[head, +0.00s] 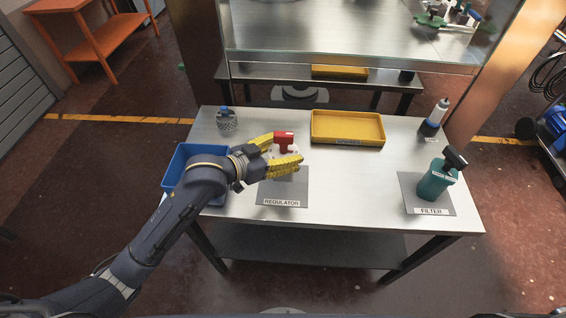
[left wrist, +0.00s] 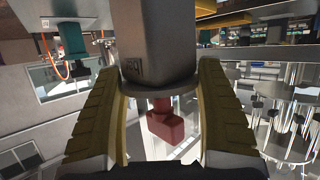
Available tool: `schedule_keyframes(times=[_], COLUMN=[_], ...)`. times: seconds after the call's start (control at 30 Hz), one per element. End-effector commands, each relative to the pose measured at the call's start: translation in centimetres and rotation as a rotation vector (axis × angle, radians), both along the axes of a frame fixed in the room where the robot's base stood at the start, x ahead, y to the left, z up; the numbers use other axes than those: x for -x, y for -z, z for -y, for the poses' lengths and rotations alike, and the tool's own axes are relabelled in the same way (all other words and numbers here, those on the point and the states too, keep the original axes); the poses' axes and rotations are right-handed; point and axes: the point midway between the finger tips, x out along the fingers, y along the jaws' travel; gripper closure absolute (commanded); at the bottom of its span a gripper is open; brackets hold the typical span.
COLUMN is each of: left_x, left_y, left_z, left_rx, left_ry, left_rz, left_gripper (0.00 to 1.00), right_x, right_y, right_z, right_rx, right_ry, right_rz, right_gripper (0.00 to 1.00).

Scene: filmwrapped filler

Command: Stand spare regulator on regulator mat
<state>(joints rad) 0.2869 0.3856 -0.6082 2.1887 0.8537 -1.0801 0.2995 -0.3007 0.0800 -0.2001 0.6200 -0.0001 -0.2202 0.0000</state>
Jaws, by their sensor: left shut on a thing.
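The spare regulator has a red T-shaped knob (head: 284,139) and a pale body, mostly hidden by the fingers in the head view. My left gripper (head: 280,153) has yellow fingers shut on it. In the left wrist view, the regulator's grey body (left wrist: 157,45) and red knob (left wrist: 165,125) show between the fingers of my left gripper (left wrist: 160,98). In the head view the knob points up. The grey regulator mat (head: 283,190), labelled REGULATOR, lies just in front of the gripper, partly covered by it. I cannot tell how high the regulator is. My right gripper is not in view.
A blue bin (head: 181,158) stands beside the left arm. A yellow tray (head: 347,140) is at the back. A teal filter (head: 437,181) stands on its mat (head: 430,208). The table's middle is clear.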

Motion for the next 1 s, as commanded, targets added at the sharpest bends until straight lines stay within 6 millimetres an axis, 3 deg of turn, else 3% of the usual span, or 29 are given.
schedule_keyframes(times=[0.23,0.6,1.0], left_x=[0.0,0.0,0.0], left_y=[1.0,4.7,5.0], left_z=[0.0,0.0,0.0], left_rx=[0.004,0.004,0.003], left_ry=[-0.001,-0.001,0.000], left_rz=[0.001,0.001,0.003], left_gripper=[0.74,0.74,0.74], right_x=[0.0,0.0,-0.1], right_y=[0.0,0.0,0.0], right_z=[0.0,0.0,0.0], right_rx=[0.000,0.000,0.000], right_ry=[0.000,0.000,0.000], right_rz=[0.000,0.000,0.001], right_gripper=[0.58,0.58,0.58])
